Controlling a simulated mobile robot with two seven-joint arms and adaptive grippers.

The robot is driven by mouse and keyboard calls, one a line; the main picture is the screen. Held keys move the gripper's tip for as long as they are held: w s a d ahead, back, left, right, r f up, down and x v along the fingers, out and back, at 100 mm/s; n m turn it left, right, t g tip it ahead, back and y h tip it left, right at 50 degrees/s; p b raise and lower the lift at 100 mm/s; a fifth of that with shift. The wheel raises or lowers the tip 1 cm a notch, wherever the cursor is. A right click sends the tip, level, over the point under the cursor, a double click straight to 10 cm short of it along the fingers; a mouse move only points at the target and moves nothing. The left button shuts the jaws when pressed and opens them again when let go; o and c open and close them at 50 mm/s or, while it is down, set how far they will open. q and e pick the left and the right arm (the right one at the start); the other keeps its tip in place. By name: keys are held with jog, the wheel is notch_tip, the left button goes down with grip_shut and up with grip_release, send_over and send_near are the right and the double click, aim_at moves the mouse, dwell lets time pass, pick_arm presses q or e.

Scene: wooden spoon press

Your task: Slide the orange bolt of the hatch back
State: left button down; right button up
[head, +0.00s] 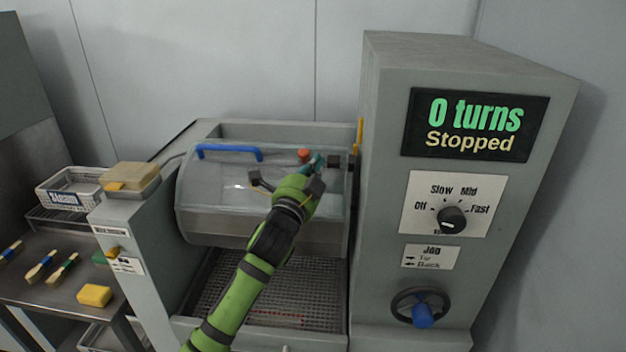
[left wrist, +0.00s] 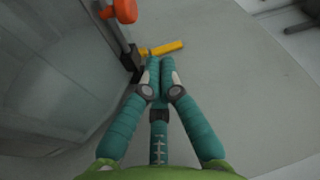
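The hatch (head: 215,190) is a clear curved cover with a blue handle (head: 230,152) and looks closed on the grey machine. The orange bolt knob (head: 304,155) sits near the hatch's upper right; it also shows at the top of the left wrist view (left wrist: 125,10). My left gripper (head: 318,161) is just right of the knob in the head view. Its teal fingertips (left wrist: 160,62) are together with nothing seen between them, close to a dark bracket (left wrist: 131,62) and apart from the knob. My right gripper is not in view.
A tall grey cabinet (head: 380,130) with a display reading "0 turns Stopped" (head: 474,125) stands right of the hatch. A yellow piece (left wrist: 165,47) lies just beyond my fingertips. A basket (head: 68,190) and brushes (head: 42,268) are at the left.

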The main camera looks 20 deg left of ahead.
pick_arm(q)
jog(key=s, duration=0.3)
jog(key=shift+d+f+b, duration=0.3)
jog(key=shift+d+f, duration=0.05)
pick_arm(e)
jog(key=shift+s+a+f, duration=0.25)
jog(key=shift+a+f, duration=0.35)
pick_arm(q)
jog(key=shift+w+d, duration=0.1)
